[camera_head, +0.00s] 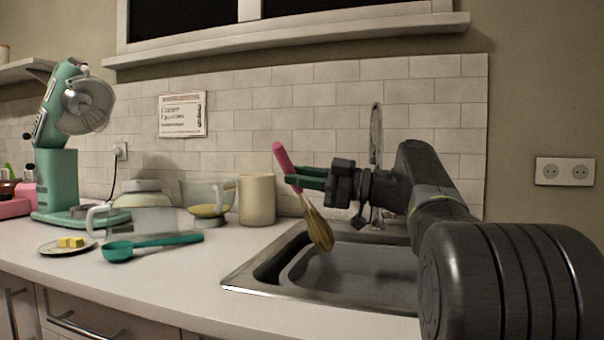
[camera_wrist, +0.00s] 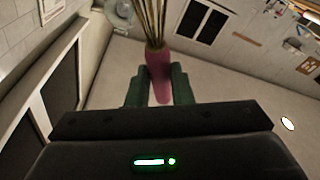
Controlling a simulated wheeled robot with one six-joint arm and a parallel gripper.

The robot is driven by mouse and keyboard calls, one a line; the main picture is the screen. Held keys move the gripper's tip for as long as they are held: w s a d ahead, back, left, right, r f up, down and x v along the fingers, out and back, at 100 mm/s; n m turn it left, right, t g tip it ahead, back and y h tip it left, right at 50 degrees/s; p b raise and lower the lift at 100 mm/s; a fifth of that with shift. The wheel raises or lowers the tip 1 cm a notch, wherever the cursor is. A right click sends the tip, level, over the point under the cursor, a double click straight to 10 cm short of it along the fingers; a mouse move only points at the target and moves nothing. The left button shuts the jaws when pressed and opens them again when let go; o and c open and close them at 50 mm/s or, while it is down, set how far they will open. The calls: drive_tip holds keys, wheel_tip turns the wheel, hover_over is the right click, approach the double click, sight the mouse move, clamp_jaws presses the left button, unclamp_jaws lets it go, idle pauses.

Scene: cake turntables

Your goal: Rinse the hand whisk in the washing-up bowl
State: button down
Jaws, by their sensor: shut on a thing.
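The hand whisk has a pink handle and tan wires (camera_head: 319,230). My gripper (camera_head: 291,178) is shut on its handle. The whisk hangs tilted, handle up and to the left, wires down over the left part of the sink (camera_head: 262,276). In the wrist view my green fingers (camera_wrist: 161,75) clasp the pink handle (camera_wrist: 159,62) from both sides, with the wires pointing away. A grey basin shows inside the sink; I cannot tell whether it is a separate washing-up bowl, or whether the wires touch anything in it.
A cream canister (camera_head: 257,200) stands close left of the whisk. A glass bowl, a teal spoon (camera_head: 152,246), a plate with yellow cubes (camera_head: 68,245) and a green stand mixer (camera_head: 58,180) are further left. A tap (camera_head: 376,135) rises behind my gripper.

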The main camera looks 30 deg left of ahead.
wheel_tip(320, 180, down, 16)
drive_tip(key=b, duration=0.3)
idle(0.8)
idle(2.1)
wheel_tip(320, 180, up, 19)
drive_tip(key=p, duration=0.8)
drive_tip(key=shift+r+p, duration=0.2)
drive_tip(key=shift+p, duration=0.15)
idle(0.7)
idle(1.4)
